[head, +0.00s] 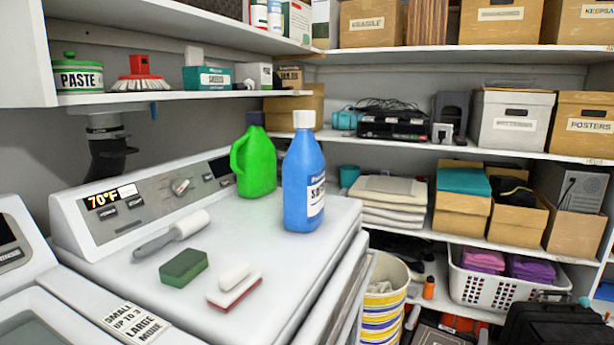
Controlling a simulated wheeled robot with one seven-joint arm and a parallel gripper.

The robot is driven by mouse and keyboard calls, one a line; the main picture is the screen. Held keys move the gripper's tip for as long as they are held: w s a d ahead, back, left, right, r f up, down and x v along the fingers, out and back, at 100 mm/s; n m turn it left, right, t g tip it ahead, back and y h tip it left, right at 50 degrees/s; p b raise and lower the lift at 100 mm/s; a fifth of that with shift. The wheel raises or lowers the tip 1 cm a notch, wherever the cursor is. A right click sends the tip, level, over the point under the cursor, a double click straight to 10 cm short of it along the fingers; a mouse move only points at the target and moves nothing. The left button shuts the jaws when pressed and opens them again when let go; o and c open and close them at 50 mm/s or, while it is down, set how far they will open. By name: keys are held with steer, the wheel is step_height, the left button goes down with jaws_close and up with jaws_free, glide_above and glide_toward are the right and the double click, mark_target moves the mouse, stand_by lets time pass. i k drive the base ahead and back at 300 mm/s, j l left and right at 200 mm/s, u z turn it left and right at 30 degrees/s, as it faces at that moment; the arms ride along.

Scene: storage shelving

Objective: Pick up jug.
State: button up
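A green jug (256,162) with a dark cap and a side handle stands upright on the white washer top (330,212), near the control panel. Its handle is on the left. A blue bottle (303,182) with a white cap and a label stands upright in front of the jug and to its right, close to the machine's right edge. My gripper is not in view.
A lint roller (172,233), a green sponge (183,267) and a white-and-red block (234,287) lie on the machine top nearer the camera. A shelf (180,96) with small goods overhangs the back. A striped bin (386,290) stands right of the machine.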

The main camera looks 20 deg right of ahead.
mark_target(303, 167)
steer(key=i+l+u, duration=0.15)
steer(key=l, duration=0.2)
steer(key=i+l+u, duration=0.15)
steer(key=l, duration=0.25)
steer(key=i+l+u, duration=0.15)
steer(key=l, duration=0.2)
steer(key=i+l+u, duration=0.15)
steer(key=l, duration=0.25)
steer(key=l+u, duration=0.15)
steer(key=l, duration=0.25)
